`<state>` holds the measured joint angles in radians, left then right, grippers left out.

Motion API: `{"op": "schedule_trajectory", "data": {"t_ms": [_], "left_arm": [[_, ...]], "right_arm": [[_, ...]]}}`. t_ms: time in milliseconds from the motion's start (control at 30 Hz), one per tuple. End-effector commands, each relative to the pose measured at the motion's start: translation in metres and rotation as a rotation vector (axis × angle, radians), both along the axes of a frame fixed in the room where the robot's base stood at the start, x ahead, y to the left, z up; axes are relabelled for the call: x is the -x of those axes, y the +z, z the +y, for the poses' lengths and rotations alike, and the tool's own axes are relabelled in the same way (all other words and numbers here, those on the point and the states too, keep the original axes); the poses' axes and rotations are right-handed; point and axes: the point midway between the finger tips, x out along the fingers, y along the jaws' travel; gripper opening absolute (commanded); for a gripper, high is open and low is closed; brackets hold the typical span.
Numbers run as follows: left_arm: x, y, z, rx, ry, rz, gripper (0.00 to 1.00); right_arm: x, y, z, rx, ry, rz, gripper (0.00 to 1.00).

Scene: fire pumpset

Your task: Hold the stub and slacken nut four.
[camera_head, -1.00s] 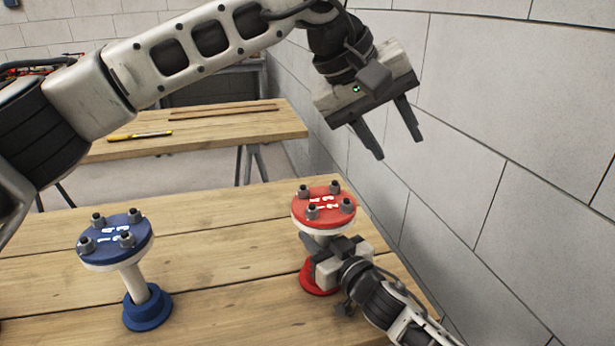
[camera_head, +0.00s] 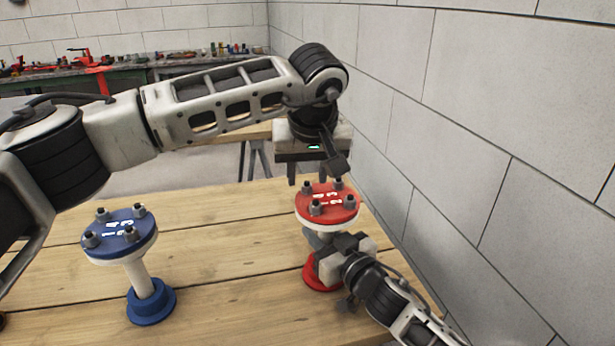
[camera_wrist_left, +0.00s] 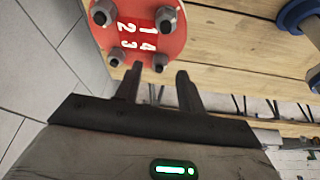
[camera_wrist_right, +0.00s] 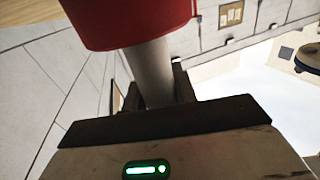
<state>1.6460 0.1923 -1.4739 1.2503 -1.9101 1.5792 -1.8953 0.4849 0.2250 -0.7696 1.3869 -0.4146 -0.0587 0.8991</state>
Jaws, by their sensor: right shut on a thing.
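The stub is a white pipe with a red round flange (camera_head: 327,205) on top and a red base (camera_head: 320,277) on the table. The flange bears several grey nuts and white numbers. Nut four (camera_wrist_left: 159,62) shows in the left wrist view beside the number 4. My left gripper (camera_wrist_left: 158,82) is open, just behind the flange, with its fingertips short of nut four and roughly to either side of it. My right gripper (camera_head: 322,255) is shut on the stub's pipe below the flange; the right wrist view shows the white pipe (camera_wrist_right: 150,72) between its fingers.
A similar blue-flanged stub (camera_head: 120,236) stands to the left on the wooden table (camera_head: 220,270). A grey block wall (camera_head: 480,130) rises close on the right. A cluttered bench (camera_head: 130,75) stands at the back. The table between the two stubs is clear.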

Motion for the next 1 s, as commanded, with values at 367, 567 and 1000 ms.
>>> {"op": "schedule_trajectory", "data": {"t_ms": [367, 567, 1000], "left_arm": [[-0.007, -0.016, 0.001, 0.001, 0.0, -0.001, 0.39], [-0.007, -0.016, 0.001, 0.001, 0.0, 0.0, 0.17], [-0.006, -0.016, 0.0, 0.0, 0.034, 0.001, 0.0]], "right_arm": [[0.0, 0.0, 0.0, 0.001, -0.001, -0.001, 0.0], [0.0, 0.0, 0.0, 0.001, -0.001, -0.001, 0.0], [0.0, 0.0, -0.001, 0.001, -0.001, -0.001, 0.0]]}}
